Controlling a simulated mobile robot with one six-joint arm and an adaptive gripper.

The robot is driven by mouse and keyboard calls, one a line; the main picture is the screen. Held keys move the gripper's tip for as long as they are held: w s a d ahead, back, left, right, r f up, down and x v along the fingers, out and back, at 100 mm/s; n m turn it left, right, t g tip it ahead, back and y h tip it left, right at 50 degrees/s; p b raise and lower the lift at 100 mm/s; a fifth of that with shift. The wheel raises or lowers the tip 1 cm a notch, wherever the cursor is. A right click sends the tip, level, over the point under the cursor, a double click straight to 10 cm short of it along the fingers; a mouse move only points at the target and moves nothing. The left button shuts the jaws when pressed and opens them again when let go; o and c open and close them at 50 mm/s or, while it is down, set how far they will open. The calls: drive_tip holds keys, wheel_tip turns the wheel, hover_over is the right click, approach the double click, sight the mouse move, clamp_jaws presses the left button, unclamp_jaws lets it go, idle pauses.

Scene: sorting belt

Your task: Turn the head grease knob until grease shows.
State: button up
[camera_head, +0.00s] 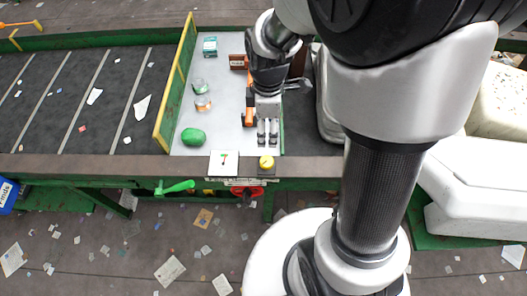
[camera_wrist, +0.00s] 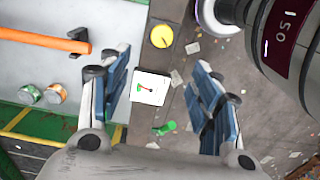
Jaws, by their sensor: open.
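A round yellow knob (camera_head: 266,162) sits on a dark plate at the belt's front rail; it looks like the grease knob, though I see no readable label. In the wrist view the yellow knob (camera_wrist: 161,36) is beyond the fingertips, with a thin dark mark on its face. My gripper (camera_head: 267,141) points down just behind the knob, apart from it. In the wrist view my gripper (camera_wrist: 160,72) has its fingers spread wide with nothing between them. A white card (camera_head: 223,163) with a small coloured mark lies left of the knob. I cannot make out any grease.
A green handle (camera_head: 175,187) and a red part (camera_head: 247,192) are below the rail. A green lump (camera_head: 193,136), cans (camera_head: 202,103) and a teal box (camera_head: 210,46) lie on the pale surface. An orange bar (camera_wrist: 45,38) is close to my gripper. White blocks (camera_head: 470,215) stand right.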

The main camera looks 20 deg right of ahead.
sight(267, 161)
drive_tip(key=f+b, duration=0.3)
drive_tip(key=f, duration=1.4)
drive_tip(key=shift+s+f, duration=0.1)
drive_tip(key=shift+s, duration=0.1)
drive_tip(key=c, duration=1.1)
